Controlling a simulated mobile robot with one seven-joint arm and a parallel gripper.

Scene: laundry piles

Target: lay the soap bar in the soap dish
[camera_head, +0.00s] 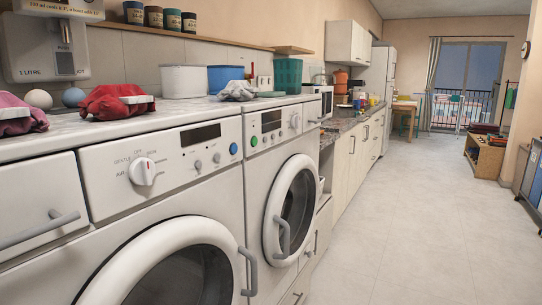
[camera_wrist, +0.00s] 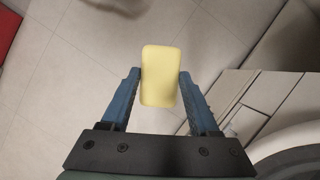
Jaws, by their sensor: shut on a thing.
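A pale yellow soap bar (camera_wrist: 159,76) sits between the two blue fingers of my gripper (camera_wrist: 160,73) in the wrist view. The gripper is shut on its sides, and the bar sticks out past the fingertips. Floor tiles show beneath it, with a white machine edge to the right. The head view shows neither the gripper nor the bar. I cannot pick out a soap dish for sure; a flat green thing (camera_head: 271,94) lies on the worktop in front of the green basket, too small to tell.
Washing machines (camera_head: 160,235) stand under a pale worktop (camera_head: 175,107). On it are a red cloth (camera_head: 105,104), a pink cloth (camera_head: 17,115), a grey cloth (camera_head: 238,91), a white tub (camera_head: 184,80), a blue tub (camera_head: 226,77) and a green basket (camera_head: 288,76). The floor (camera_head: 430,230) at right is clear.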

